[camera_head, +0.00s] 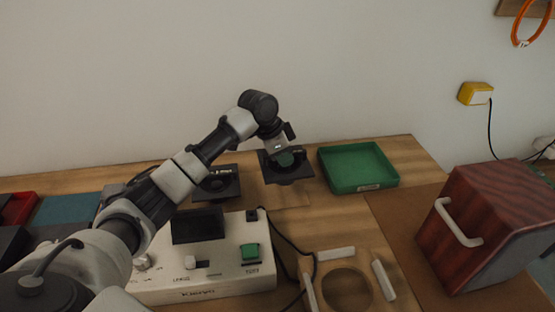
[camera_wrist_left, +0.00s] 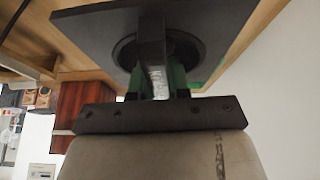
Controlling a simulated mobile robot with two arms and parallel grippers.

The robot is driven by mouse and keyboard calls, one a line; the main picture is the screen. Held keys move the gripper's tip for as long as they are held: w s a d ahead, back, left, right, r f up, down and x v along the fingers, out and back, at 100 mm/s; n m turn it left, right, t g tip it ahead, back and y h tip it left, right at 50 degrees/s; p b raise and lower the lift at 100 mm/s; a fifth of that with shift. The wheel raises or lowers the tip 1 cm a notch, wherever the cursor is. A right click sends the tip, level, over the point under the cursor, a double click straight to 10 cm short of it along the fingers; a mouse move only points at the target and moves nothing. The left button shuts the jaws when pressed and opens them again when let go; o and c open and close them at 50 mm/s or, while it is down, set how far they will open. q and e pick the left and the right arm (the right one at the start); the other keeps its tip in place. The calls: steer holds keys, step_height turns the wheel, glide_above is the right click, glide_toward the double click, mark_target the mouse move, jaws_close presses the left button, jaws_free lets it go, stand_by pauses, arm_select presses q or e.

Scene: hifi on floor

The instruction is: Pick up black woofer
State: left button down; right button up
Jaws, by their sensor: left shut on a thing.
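A black woofer (camera_head: 288,174) with a square plate is at the back of the bench in the head view, left of the green tray. My left gripper (camera_head: 286,158) comes down on it from above and is shut on its middle part. In the left wrist view, the woofer's square plate (camera_wrist_left: 90,28) and round recess fill the top, with the gripper fingers (camera_wrist_left: 155,85) at its centre. I cannot tell whether the held woofer touches the bench. My right gripper is not in view.
An empty green tray (camera_head: 357,185) stands close to the right of the held woofer. A white tester box (camera_head: 215,283) with a green button and cables sits in front. A wooden fixture (camera_head: 350,289) and a red-brown cabinet (camera_head: 475,215) are at right. The wall is close behind.

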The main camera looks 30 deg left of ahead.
arm_select(q)
steer(key=s+d+r, duration=0.2)
steer(key=d+r, duration=0.3)
steer(key=d, duration=0.3)
steer(key=shift+s+d+r, duration=0.3)
steer(key=shift+d+r, duration=0.05)
